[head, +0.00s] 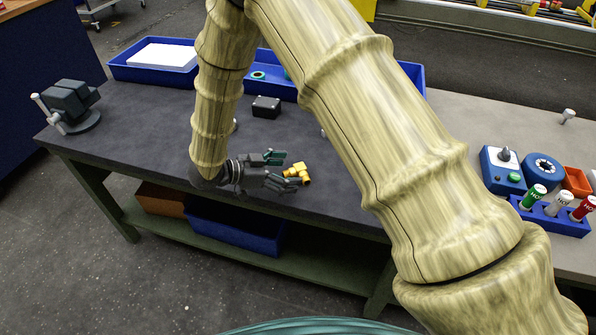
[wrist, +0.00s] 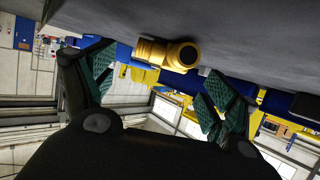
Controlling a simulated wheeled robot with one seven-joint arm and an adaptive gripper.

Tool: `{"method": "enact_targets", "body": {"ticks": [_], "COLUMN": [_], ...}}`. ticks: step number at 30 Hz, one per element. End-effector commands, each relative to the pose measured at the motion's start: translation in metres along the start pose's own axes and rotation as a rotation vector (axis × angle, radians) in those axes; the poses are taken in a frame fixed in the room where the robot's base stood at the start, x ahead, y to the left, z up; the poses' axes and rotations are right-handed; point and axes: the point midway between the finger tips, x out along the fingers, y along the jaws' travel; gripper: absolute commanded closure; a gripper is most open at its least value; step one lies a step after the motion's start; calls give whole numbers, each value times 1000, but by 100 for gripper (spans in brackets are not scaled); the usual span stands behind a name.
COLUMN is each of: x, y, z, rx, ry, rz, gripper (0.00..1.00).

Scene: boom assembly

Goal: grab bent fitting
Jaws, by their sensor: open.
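The bent fitting (head: 298,173) is a small yellow elbow piece on the dark table top, near its front edge. My gripper (head: 284,170) is low over the table, just left of the fitting, with its fingers pointing towards it. In the wrist view the fitting (wrist: 168,53) shows ahead, between the two green-padded fingertips (wrist: 158,88) and a little beyond them. The fingers are spread apart with nothing held between them. In the head view a finger appears to overlap the fitting's left end; I cannot tell whether they touch.
A small black box (head: 266,107) lies behind the gripper. A dark vise (head: 70,105) stands at the table's left end. Blue trays (head: 120,72) line the back edge. At the right are a blue control box (head: 503,170) and a rack of canisters (head: 560,222).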

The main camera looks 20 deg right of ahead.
Motion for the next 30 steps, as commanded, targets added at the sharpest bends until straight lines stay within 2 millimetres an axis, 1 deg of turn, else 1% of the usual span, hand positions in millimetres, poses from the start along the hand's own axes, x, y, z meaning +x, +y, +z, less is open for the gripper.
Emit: {"method": "enact_targets", "body": {"ticks": [3,6,9,14,17,21,23,24,30], "x": [16,27,31,31,31,30,30,30,30], "y": [0,0,0,0,0,0,0,0,0], "z": [1,2,2,2,2,2,2,2,2], "rx": [-2,-1,0,0,0,0,0,0,1], "ry": [0,1,0,0,0,0,0,0,0], "rz": [1,1,0,0,0,0,0,0,-1], "gripper": [13,13,13,13,30,55,66,68,68]}}
